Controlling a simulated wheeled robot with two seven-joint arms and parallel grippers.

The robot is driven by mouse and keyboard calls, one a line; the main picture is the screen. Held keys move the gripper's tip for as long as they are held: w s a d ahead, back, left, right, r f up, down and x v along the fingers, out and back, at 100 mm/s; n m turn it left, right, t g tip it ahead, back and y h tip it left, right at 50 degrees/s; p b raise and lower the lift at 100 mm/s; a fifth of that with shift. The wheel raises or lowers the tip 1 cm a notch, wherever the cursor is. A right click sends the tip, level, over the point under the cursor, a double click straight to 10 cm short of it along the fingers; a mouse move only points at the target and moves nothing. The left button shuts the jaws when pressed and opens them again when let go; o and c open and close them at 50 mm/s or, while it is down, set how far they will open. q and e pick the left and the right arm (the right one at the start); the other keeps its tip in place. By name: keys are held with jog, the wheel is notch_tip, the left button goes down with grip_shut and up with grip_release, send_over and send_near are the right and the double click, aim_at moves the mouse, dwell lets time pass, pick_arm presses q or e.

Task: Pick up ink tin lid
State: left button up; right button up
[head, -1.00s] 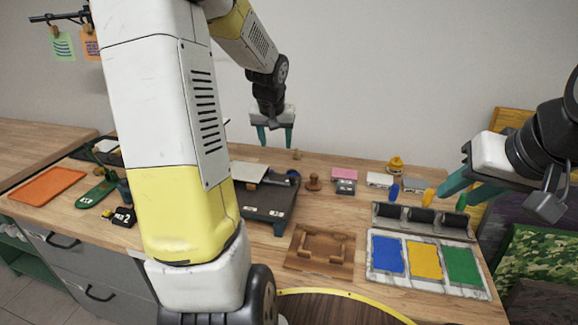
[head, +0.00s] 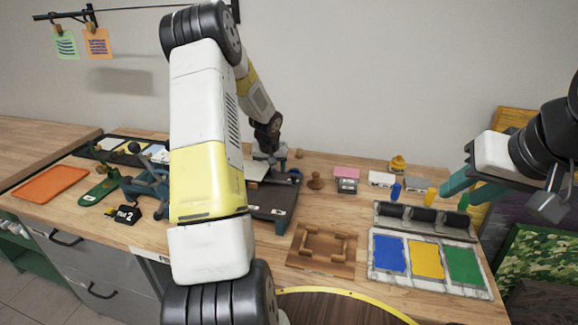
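I cannot make out an ink tin lid for certain; a small yellow pot-like thing (head: 397,164) stands at the back right of the bench. My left gripper (head: 270,168) is low over the back of a dark board (head: 272,202), beside a pale sheet. My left arm covers part of this area, and the fingers are too small and hidden to tell their opening. My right gripper (head: 462,192) is open and empty, in the air above the right end of the bench, near the blue, yellow and green pegs.
A panel with blue, yellow and green pads (head: 378,269) lies at the front right, behind it a rack (head: 387,222). A wooden frame (head: 302,262) lies mid-bench. An orange tray (head: 50,187) and blue-grey device (head: 150,187) are left.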

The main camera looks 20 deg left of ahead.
pick_arm(q)
jog(key=shift+w+f, duration=0.15)
jog(key=shift+f, duration=0.35)
jog(key=c, duration=1.1)
jog(key=shift+r, duration=0.1)
